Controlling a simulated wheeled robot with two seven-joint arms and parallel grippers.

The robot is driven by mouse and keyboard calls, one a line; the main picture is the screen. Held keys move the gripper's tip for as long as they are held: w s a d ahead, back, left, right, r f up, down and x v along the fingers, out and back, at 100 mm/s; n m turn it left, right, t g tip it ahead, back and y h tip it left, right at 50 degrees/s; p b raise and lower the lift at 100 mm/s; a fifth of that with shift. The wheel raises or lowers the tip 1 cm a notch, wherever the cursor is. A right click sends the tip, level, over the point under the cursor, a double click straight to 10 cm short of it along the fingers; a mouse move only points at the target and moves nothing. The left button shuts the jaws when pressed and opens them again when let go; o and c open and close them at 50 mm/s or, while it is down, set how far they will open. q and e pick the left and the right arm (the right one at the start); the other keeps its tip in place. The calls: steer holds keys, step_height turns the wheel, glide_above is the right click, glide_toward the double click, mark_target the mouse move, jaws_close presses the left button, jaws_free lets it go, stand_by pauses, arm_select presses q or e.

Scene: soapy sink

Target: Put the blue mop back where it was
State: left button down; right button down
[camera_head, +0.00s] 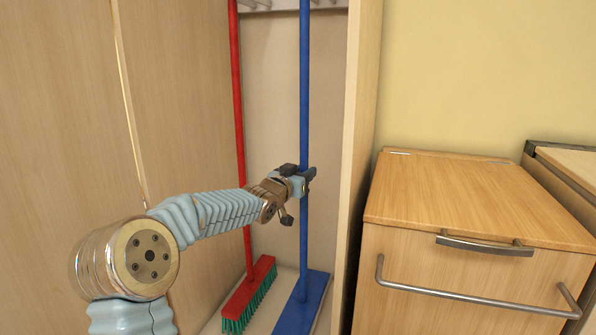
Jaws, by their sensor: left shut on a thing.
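The blue mop (304,95) stands upright in the tall narrow closet, its flat blue head (302,305) low near the closet floor. I cannot tell whether the head touches the floor. My left gripper (307,180) is shut around the mop's handle, about midway up the visible length. The top of the handle runs out of the picture, near a pale rack (268,5) with pegs. My right gripper is not in view.
A red broom (238,90) with green bristles stands left of the mop. The closet's right side wall (359,150) is close to the mop. A wooden cabinet (470,200) with metal handles stands to the right. Wooden panels (60,130) fill the left.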

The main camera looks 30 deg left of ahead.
arm_select(q)
steer(key=shift+w+a+f+b, duration=0.15)
steer(key=shift+w+f, duration=0.2)
steer(key=shift+f, duration=0.45)
steer(key=shift+w+f+b, duration=0.15)
steer(key=shift+w+f, duration=0.15)
steer(key=shift+f, duration=0.5)
steer(key=shift+w+a+f+b, duration=0.15)
steer(key=shift+w+f, duration=0.2)
steer(key=shift+f, duration=0.45)
steer(key=shift+d+f, duration=0.1)
steer(key=c, duration=0.8)
jaws_free()
steer(key=shift+f, duration=0.1)
steer(key=shift+c, duration=0.2)
steer(key=s, duration=1.3)
steer(key=shift+s+d+p, duration=0.2)
steer(key=shift+s+p, duration=0.1)
steer(key=shift+s, duration=0.1)
